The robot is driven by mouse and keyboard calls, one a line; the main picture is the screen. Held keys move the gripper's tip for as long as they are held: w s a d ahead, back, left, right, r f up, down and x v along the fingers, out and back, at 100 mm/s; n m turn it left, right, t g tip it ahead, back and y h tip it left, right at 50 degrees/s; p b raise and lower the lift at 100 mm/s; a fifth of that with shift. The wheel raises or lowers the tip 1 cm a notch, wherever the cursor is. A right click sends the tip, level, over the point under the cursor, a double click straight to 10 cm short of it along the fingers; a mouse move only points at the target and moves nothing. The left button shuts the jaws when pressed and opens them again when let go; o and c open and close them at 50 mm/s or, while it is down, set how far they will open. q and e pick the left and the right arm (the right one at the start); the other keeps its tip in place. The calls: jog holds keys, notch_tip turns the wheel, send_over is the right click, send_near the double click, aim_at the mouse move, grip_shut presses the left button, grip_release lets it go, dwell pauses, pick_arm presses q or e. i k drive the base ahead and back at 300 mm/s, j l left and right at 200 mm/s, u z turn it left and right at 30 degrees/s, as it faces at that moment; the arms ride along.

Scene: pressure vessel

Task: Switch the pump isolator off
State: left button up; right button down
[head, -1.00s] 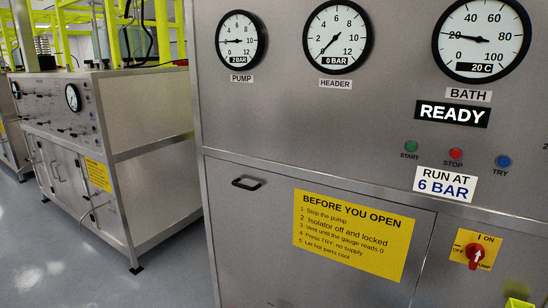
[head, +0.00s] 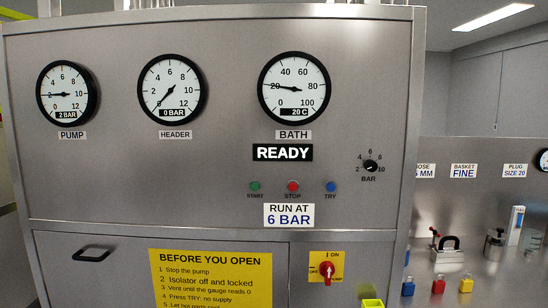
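The pump isolator (head: 327,270) is a red rotary switch on a yellow plate marked ON at the top, OFF at the left and PUMP below. It sits low on the steel panel, right of the yellow notice. Its white arrow points up, towards ON. Neither of my grippers shows in the head view.
The steel cabinet (head: 220,215) fills the middle and left, with three gauges, start, stop and try buttons and a READY display (head: 283,152). A yellow notice (head: 210,278) is on its lower door beside a black handle (head: 93,254). A bench with padlocks (head: 438,284) stands right.

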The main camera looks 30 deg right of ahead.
aim_at(327, 268)
jog(key=z, duration=1.3)
